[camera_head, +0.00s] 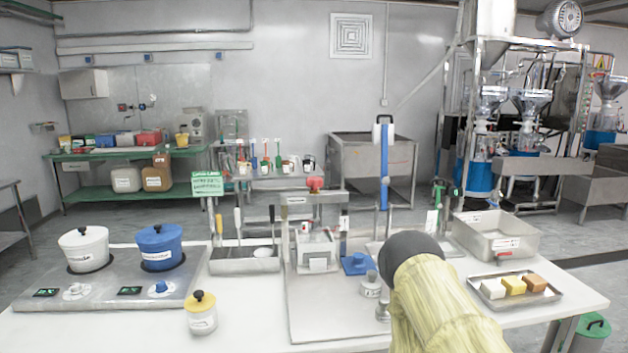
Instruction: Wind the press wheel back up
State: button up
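A small press stands on a metal base plate on the white table, with a metal crossbar (290,200) over it. A red wheel or knob (315,184) sits on top of the crossbar. Below it stands a metal box (317,252) with a pale label; the gap between the wheel's screw and the box is too small to read. My arm, with a yellowish sleeve and a dark grey rounded joint, rises at the lower right of the press. My gripper cannot be made out; it is apart from the red wheel in this view or hidden behind the arm.
A blue block (357,264) and a grey labelled cylinder (371,285) stand right of the box. A tall blue-handled lever (384,165) stands behind. Left are a utensil tray (245,265), a yellow-lidded jar (201,313) and two pots. Right are a basin (496,234) and a block tray (550,295).

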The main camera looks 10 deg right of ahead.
aim_at(313, 183)
jog(key=u, duration=0.05)
jog(key=k, duration=1.05)
jog(key=z, duration=0.85)
jog(key=i, duration=0.7)
jog(key=u, duration=0.5)
jog(key=i, duration=0.85)
jog(key=u, duration=0.8)
